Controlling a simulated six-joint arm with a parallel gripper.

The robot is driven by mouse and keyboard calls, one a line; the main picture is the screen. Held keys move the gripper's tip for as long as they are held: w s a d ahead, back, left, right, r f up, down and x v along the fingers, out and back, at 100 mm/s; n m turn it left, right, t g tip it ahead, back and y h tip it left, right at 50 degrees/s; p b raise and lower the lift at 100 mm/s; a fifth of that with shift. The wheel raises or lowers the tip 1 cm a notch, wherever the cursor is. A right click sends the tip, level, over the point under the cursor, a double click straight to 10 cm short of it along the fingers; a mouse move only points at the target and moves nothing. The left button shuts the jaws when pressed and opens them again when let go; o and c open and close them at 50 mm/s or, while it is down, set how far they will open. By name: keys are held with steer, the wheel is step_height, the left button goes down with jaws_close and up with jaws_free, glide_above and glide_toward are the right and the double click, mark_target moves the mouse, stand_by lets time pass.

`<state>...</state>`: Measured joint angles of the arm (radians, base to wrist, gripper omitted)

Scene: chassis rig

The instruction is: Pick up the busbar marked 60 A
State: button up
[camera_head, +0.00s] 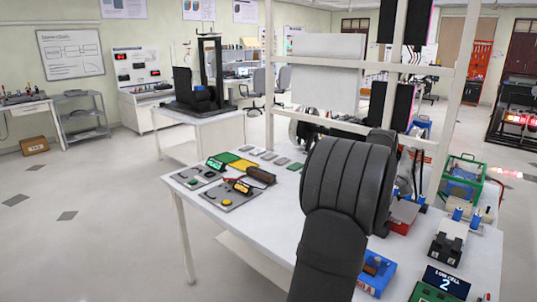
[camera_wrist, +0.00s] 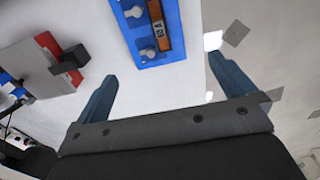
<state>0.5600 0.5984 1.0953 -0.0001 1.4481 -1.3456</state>
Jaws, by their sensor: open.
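A copper-coloured busbar (camera_wrist: 160,28) lies on a blue block (camera_wrist: 178,42) at the top of the wrist view. It carries a small pale label with dark characters, which I cannot read for certain. Two silver round posts stand beside it on the block. My gripper (camera_wrist: 160,72) is open and empty, its two blue fingers spread wide below the block in the picture. In the head view a blue block (camera_head: 372,284) with a small brown piece sits near the table's front edge. My arm hides my gripper's fingers there.
The white table (camera_head: 270,222) holds control panels (camera_head: 232,193) at left. A red-and-grey box (camera_head: 402,214), a black-and-white fixture (camera_head: 447,243) and a display reading "LOW CELL 2" (camera_head: 446,282) stand at right. A grey plate with a black clamp (camera_wrist: 70,62) is left of the fingers.

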stand_by(0.3)
steer(key=c, duration=1)
steer(key=shift+o, duration=0.2)
steer(key=s+a+f+m+t+h, duration=0.1)
steer(key=s+a+m+t+h, duration=0.3)
steer(key=m, duration=1.4)
steer(key=shift+g+y, duration=0.4)
steer(key=x, duration=0.7)
steer(key=a+x, duration=0.1)
steer(key=x, duration=0.3)
steer(key=shift+s+f, duration=0.15)
steer(key=shift+f, duration=0.35)
steer(key=shift+s+x, duration=0.2)
steer(key=shift+x, duration=2.45)
